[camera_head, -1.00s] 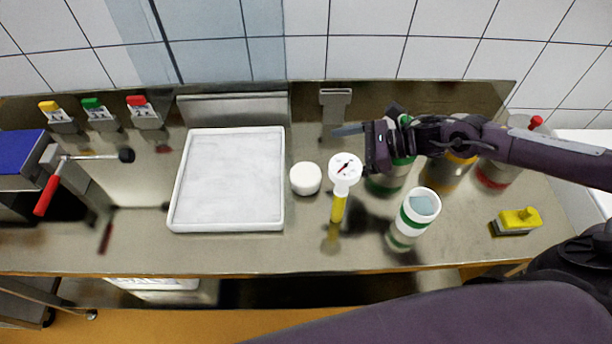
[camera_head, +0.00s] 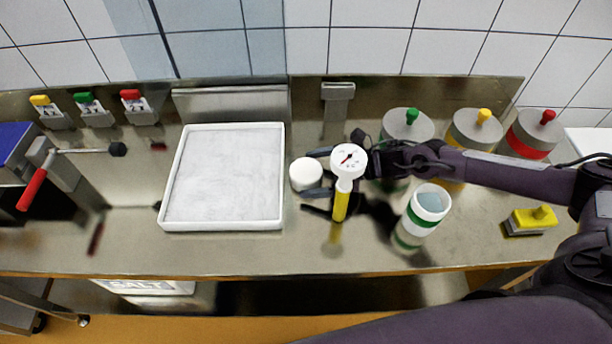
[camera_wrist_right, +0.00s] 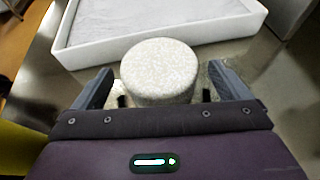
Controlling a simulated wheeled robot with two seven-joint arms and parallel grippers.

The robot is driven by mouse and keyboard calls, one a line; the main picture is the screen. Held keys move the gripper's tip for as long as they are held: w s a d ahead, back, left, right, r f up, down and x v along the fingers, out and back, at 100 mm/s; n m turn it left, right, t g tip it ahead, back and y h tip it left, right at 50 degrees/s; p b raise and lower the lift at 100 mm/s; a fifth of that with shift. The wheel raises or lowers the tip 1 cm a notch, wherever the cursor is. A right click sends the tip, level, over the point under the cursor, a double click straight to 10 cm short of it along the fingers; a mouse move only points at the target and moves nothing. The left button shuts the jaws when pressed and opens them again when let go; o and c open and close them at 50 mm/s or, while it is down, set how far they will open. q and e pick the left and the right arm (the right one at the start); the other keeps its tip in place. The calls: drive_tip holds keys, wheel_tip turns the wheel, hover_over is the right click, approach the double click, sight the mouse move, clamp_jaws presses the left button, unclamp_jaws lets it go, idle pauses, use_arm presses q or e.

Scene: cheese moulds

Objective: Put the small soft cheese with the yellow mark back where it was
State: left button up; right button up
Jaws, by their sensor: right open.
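A small white round cheese (camera_head: 305,173) stands on the steel counter just right of the white tray; no yellow mark shows on it. My right gripper (camera_head: 318,184) is open, low over the counter, and reaches in from the right at the cheese. In the right wrist view the cheese (camera_wrist_right: 158,72) sits between the two spread fingers, with gaps at both sides. Three moulds with coloured knobs stand at the back right: green (camera_head: 408,124), yellow (camera_head: 477,128) and red (camera_head: 534,134). My left gripper is not in view.
The white tray (camera_head: 165,221) is empty. A dial thermometer (camera_head: 348,161) with a yellow stem stands in front of my right gripper. A white-green cup (camera_head: 424,208) and a yellow-topped block (camera_head: 532,220) are right. Yellow, green and red tags (camera_head: 131,97) line the back left.

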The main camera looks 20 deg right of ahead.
drive_tip(key=shift+w+a+f, duration=0.15)
drive_tip(key=shift+w+a, duration=0.05)
drive_tip(key=shift+a, duration=0.1)
drive_tip(key=shift+s, duration=0.1)
drive_tip(key=shift+c, duration=0.3)
drive_tip(key=c, duration=0.8)
